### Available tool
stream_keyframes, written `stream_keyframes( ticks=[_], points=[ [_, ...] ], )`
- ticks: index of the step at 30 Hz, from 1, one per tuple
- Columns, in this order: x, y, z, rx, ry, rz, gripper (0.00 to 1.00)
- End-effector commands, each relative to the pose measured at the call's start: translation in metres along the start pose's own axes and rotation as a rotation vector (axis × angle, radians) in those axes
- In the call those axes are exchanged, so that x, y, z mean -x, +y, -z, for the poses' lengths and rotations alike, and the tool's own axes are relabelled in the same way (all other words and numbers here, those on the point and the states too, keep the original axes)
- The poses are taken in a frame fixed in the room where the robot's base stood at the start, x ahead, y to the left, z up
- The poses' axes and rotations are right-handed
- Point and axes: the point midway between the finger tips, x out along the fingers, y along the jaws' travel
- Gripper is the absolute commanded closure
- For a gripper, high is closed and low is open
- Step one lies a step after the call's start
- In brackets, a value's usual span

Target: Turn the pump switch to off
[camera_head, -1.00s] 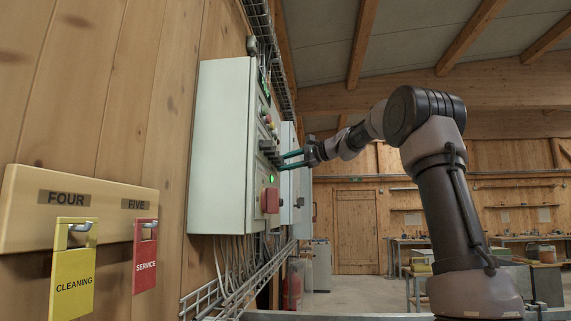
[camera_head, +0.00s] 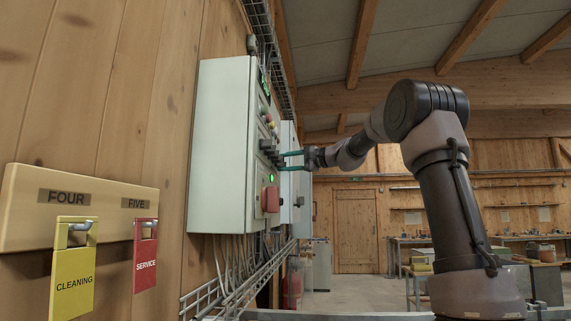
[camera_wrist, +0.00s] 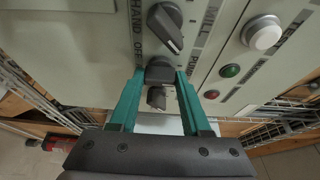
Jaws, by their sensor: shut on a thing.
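The grey control cabinet (camera_head: 220,150) hangs on the wooden wall. In the wrist view, my gripper (camera_wrist: 160,76) has its two teal fingers on either side of a black rotary switch (camera_wrist: 159,70) on the panel, shut on it. A word that looks like PUMP stands just right of it. The fingers partly hide the switch, so its exact setting cannot be read. Another black switch (camera_wrist: 166,26), beside the words HAND, OFF and MILL, sits above it and is turned at a slant. In the head view, my gripper (camera_head: 284,161) reaches the cabinet's front from the right.
A red switch (camera_head: 270,199) sits low on the cabinet front. A white button (camera_wrist: 262,35), a green button (camera_wrist: 230,70) and a red one (camera_wrist: 211,94) are right of my gripper. The yellow CLEANING tag (camera_head: 75,270) and red SERVICE tag (camera_head: 145,258) hang at left.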

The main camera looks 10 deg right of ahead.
Motion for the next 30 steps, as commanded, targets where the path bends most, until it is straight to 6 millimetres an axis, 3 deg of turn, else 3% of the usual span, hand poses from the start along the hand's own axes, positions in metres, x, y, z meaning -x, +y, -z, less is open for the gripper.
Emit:
stream_keyframes(
  ticks=[6, 7, 9, 20, 23, 30],
  points=[
    [0.0, 0.002, 0.0, -0.002, -0.001, -0.003, 1.0],
    [0.0, 0.002, 0.0, -0.002, -0.001, -0.003, 0.45],
    [0.0, 0.002, 0.0, -0.002, -0.001, -0.003, 0.22],
    [0.003, 0.001, 0.0, -0.001, 0.001, -0.002, 0.22],
    [0.014, 0.0, 0.001, 0.0, 0.002, -0.003, 0.22],
    [0.062, 0.001, 0.001, -0.001, 0.003, -0.003, 0.22]
  ],
)
